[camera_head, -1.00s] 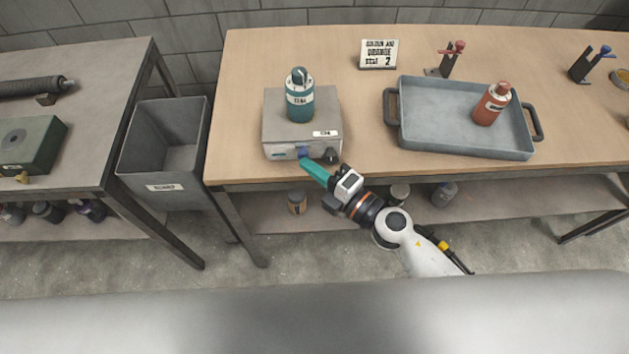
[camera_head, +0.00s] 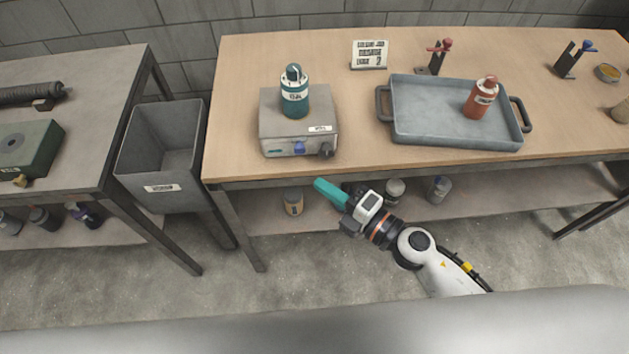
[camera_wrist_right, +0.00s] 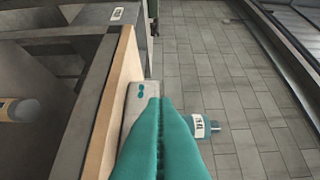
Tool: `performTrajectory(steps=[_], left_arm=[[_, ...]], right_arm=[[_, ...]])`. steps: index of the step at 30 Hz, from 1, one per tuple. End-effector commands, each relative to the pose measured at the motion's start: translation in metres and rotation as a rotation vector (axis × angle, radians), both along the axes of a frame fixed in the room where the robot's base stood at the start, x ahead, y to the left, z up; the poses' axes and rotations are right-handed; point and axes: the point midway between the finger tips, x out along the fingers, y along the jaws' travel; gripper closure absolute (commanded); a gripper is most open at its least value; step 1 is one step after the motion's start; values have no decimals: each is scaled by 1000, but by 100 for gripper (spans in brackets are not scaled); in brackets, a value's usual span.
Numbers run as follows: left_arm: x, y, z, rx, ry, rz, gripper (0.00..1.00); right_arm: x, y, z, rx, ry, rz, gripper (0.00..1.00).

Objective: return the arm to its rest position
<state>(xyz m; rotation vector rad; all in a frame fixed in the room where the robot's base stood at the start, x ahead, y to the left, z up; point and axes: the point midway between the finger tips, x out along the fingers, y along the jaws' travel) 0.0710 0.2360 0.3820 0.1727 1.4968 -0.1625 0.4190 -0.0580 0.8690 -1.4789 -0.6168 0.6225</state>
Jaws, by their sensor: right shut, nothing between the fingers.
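My right gripper (camera_head: 325,189) has teal fingers and is shut and empty. It is in front of the table's front edge, below the grey box (camera_head: 298,122) and apart from it. In the right wrist view its fingers (camera_wrist_right: 160,110) lie together, pointing towards the box. The box has a blue knob and a dark knob on its front, and a teal bottle (camera_head: 294,97) stands upright on top. The bottle also shows sideways in the right wrist view (camera_wrist_right: 204,126). My left gripper is in neither view.
The wooden table (camera_head: 240,75) holds a grey tray (camera_head: 440,97) with an upright red-brown bottle (camera_head: 481,98) in it. A grey bin (camera_head: 162,165) stands to the left. A shelf (camera_head: 330,218) with several jars lies under the tabletop.

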Motion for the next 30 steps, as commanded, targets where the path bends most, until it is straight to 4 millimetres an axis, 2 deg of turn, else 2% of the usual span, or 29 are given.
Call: performTrajectory(steps=[3,6,12,19,21,23,26,29,30], left_arm=[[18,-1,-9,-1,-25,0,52],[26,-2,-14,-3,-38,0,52],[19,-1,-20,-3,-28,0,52],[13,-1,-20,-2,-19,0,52],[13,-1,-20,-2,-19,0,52],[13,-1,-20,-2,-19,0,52],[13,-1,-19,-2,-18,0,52],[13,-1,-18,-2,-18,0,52],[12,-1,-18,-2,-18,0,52]], right_arm=[[-16,-14,-4,0,4,0,100],[-28,-25,-3,-1,4,2,100],[-40,-39,-2,1,3,2,100],[-42,-41,0,1,3,1,100],[-39,-44,-7,7,21,-13,100],[-33,-50,-21,21,65,-44,100],[-19,-70,-65,65,195,-142,100],[-10,-100,-130,136,383,-294,100],[-10,-113,-159,166,463,-360,100]])
